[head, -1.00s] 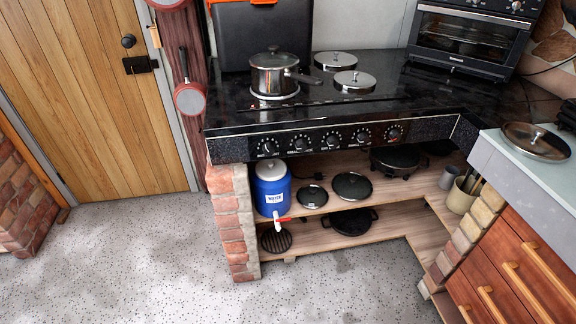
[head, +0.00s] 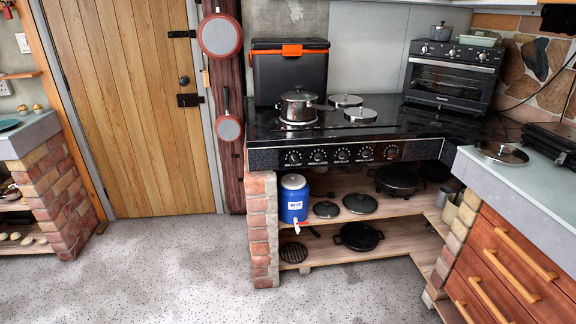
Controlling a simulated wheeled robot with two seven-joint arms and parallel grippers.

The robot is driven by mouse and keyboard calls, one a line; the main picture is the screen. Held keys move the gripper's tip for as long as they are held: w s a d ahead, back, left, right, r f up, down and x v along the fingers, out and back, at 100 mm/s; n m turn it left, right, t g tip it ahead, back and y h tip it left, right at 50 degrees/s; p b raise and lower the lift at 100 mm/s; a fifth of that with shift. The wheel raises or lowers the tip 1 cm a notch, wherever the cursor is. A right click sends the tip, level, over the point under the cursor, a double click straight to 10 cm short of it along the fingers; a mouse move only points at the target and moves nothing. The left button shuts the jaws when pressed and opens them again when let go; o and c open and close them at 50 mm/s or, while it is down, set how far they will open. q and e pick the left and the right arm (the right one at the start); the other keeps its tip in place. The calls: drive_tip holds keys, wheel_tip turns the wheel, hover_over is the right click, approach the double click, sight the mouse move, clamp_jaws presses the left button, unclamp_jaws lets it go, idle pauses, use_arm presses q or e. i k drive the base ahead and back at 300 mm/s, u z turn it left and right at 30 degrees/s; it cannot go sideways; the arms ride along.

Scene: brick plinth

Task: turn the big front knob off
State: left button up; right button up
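The black stove top (head: 400,128) sits on a brick plinth (head: 260,225) at the centre right of the head view. Its front panel carries a row of several round dark knobs with white markings, including a left one (head: 293,157), a middle one (head: 342,154) and a right one (head: 391,151). At this size I cannot tell clearly which knob is biggest or how any is turned. A steel pot (head: 298,106) stands on the left burner, its handle pointing right. Neither of my grippers is in view.
A blue water dispenser (head: 293,200) and several pans stand on wooden shelves (head: 400,235) under the stove. A counter with drawers (head: 520,270) juts forward at right. A toaster oven (head: 450,75) stands behind. The speckled floor (head: 180,270) in front is clear.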

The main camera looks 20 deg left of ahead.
sight(294, 160)
drive_tip(key=u, duration=0.8)
drive_tip(key=i, duration=0.75)
drive_tip(key=u, duration=0.5)
drive_tip(key=i, duration=0.85)
drive_tip(key=z, duration=0.4)
